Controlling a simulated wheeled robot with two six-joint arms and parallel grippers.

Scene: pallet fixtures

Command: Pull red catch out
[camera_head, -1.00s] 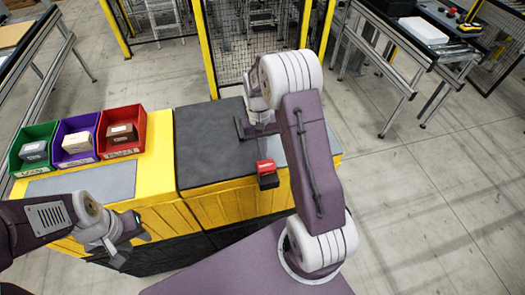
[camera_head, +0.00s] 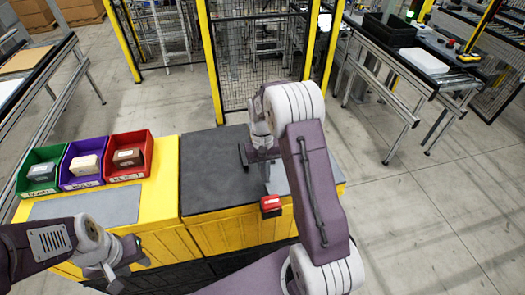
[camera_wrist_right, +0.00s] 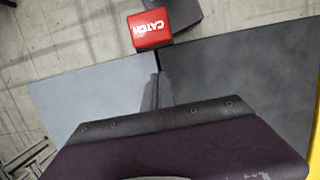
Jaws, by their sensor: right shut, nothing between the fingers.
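The red catch (camera_head: 271,202), a small block on a dark base, sits at the front edge of the dark-topped yellow fixture (camera_head: 212,175). My right gripper (camera_head: 267,178) is shut and empty, above the fixture just behind the catch; no hold on the catch shows. Its fingertips are partly hard to make out. My left gripper (camera_head: 133,275) is at the lower left, over the fixture's front, open and empty.
A mesh fence (camera_head: 262,65) rises behind. A table with trays (camera_head: 415,60) is at the upper right. Floor at right is clear.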

